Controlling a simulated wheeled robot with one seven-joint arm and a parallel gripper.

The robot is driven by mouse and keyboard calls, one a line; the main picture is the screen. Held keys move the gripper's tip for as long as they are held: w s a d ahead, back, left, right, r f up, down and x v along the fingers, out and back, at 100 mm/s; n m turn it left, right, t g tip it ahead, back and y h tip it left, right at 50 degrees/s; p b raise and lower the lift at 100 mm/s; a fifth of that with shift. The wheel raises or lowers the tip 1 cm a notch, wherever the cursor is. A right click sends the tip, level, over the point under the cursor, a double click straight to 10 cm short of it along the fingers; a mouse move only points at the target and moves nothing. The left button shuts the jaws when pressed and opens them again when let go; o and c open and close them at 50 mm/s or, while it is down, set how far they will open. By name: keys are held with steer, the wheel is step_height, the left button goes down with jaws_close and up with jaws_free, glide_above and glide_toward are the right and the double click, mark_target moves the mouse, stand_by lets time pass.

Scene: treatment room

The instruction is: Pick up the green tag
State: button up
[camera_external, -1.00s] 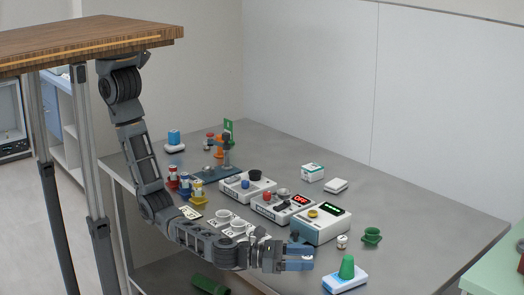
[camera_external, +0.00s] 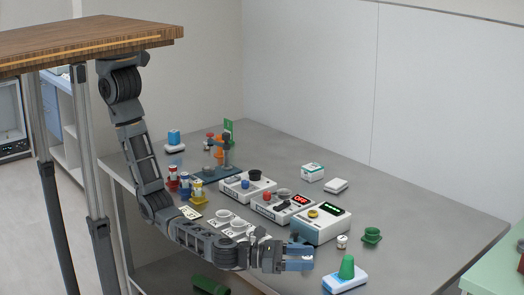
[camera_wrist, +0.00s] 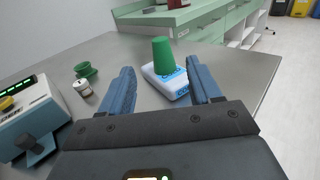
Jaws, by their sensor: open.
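A small upright green tag (camera_external: 228,126) with a pale mark stands at the back left of the grey table, behind the dark blue stand; its lower part is partly hidden. It does not show in the wrist view. My gripper (camera_external: 308,257) is low at the table's front edge, far from the tag. In the wrist view my gripper (camera_wrist: 163,78) has its two blue fingers apart, with nothing held between them. A green cone (camera_wrist: 163,54) on a white and blue base (camera_wrist: 168,84) shows beyond the gap between the fingers.
White device boxes with knobs (camera_external: 322,228) stand mid-table, left of my gripper. A green cup (camera_external: 371,235) and a small white jar (camera_external: 342,241) are to the right. Coloured bottles (camera_external: 184,184) and the blue stand (camera_external: 218,175) are at the left. The table's right part is clear.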

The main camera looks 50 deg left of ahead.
steer(key=shift+o, duration=0.4)
steer(key=o, duration=0.5)
steer(key=shift+o, duration=0.2)
